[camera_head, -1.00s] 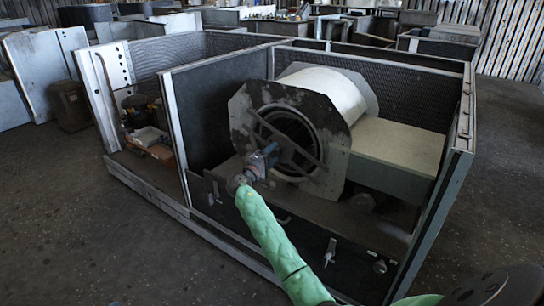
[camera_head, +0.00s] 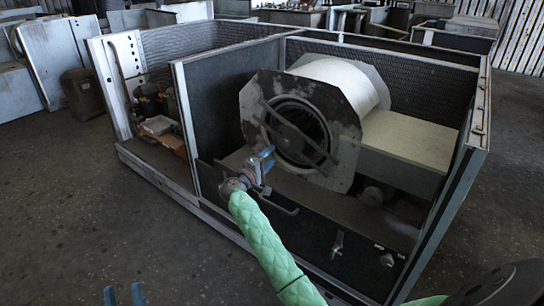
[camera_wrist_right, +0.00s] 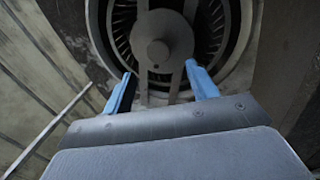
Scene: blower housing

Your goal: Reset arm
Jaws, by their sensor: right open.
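The blower (camera_head: 340,88) is a pale drum with worn octagonal end plates and a dark round inlet, set inside the open metal housing (camera_head: 225,117). My right gripper (camera_head: 264,162), at the end of the green-sleeved arm, is in front of the inlet's lower left side. In the right wrist view, its blue fingers (camera_wrist_right: 162,86) are apart with nothing held between them, and the blower's hub (camera_wrist_right: 162,38) and vanes lie beyond. My left gripper (camera_head: 124,296) shows only its two blue fingertips at the bottom edge, spread apart above the floor, with nothing visible between them.
The housing's front panel (camera_head: 310,232), with handles and latches, runs below my right gripper. A beige box (camera_head: 408,140) adjoins the blower. The left compartment holds small parts (camera_head: 160,125). Bare floor (camera_head: 70,200) lies to the left. Other metal cabinets stand behind.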

